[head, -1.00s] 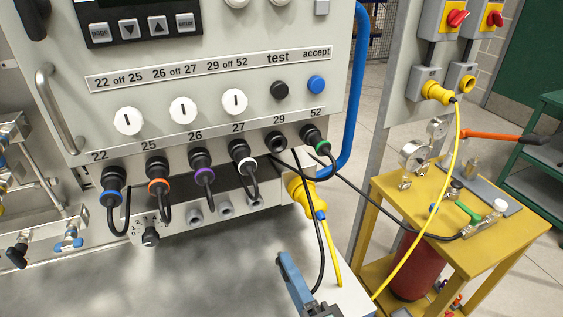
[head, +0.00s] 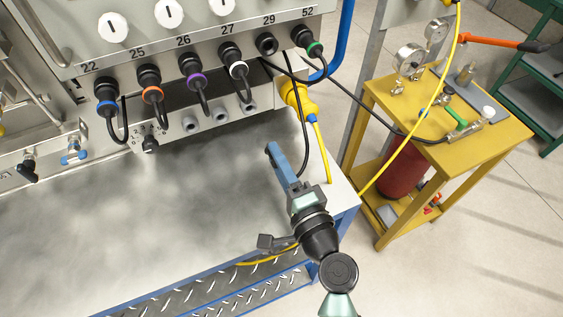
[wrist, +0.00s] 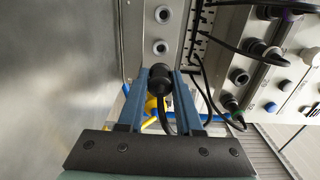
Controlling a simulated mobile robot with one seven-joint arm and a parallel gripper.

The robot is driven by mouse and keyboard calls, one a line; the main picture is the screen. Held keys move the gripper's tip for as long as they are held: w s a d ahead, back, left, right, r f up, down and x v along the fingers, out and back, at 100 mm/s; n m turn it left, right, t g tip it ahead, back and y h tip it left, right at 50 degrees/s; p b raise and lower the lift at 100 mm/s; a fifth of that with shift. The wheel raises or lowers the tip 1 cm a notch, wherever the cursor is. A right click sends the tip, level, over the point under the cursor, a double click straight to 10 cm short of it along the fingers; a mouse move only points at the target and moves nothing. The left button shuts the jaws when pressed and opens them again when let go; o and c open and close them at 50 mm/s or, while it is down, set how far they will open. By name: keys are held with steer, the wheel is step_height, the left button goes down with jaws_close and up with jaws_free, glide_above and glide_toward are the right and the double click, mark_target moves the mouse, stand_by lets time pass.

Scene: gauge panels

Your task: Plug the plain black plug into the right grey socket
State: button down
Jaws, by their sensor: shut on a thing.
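The plain black plug (wrist: 159,84) is held between the blue fingers of my gripper (wrist: 160,76) in the wrist view, its cord trailing back toward the palm. In the head view my gripper (head: 275,156) is above the bench's right part, below and right of the grey sockets; the plug is mostly hidden there. The right grey socket (head: 249,106) is the rightmost in a row under the panel. It also shows in the wrist view (wrist: 160,47), just beyond the plug tip. The socket is empty, and plug and socket look apart.
Plugs with coloured rings fill most of the upper row; the socket marked 29 (head: 267,45) is empty. A yellow connector (head: 299,99) hangs right of the grey sockets. Black cords run near my gripper. The metal bench top (head: 150,215) is clear. A yellow cart (head: 480,150) stands right.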

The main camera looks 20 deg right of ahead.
steer(key=w, duration=0.8)
steer(key=shift+w+a, duration=0.15)
steer(key=shift+w, duration=0.1)
steer(key=shift+w+b, duration=0.8)
steer(key=shift+w, duration=0.6)
stand_by(2.4)
steer(key=c, duration=0.5)
jaws_free()
steer(key=s+b, duration=0.2)
steer(key=s, duration=1)
steer(key=shift+f, duration=0.1)
steer(key=shift+s, duration=0.5)
